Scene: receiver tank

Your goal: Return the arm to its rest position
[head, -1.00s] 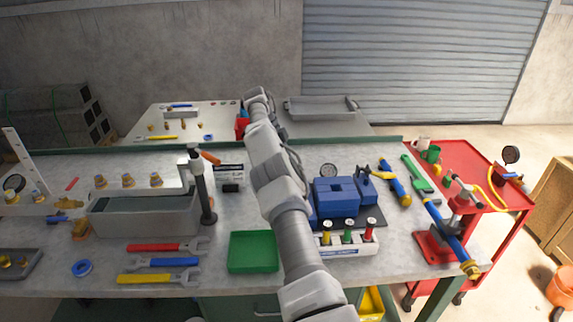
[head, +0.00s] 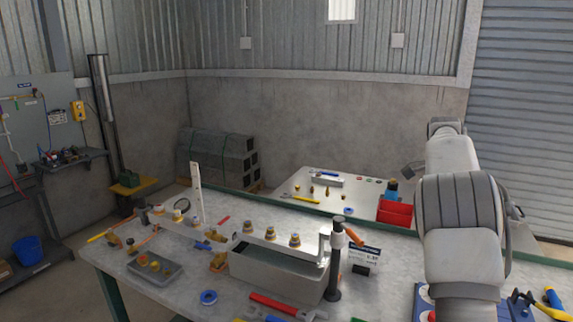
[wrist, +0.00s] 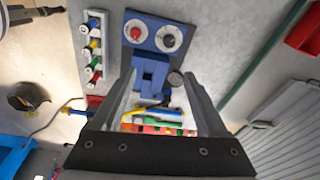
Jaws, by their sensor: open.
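My arm (head: 462,225) rises at the right of the head view, over the right part of the workbench. Its wide grey links hide whatever is behind them. My gripper is not visible in the head view. In the wrist view my gripper (wrist: 160,76) has its two fingers spread apart with nothing between them. It points down over the bench from above.
A red bin (head: 395,212) stands on the table behind. A rack of coloured plugs (wrist: 94,50) shows in the wrist view.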

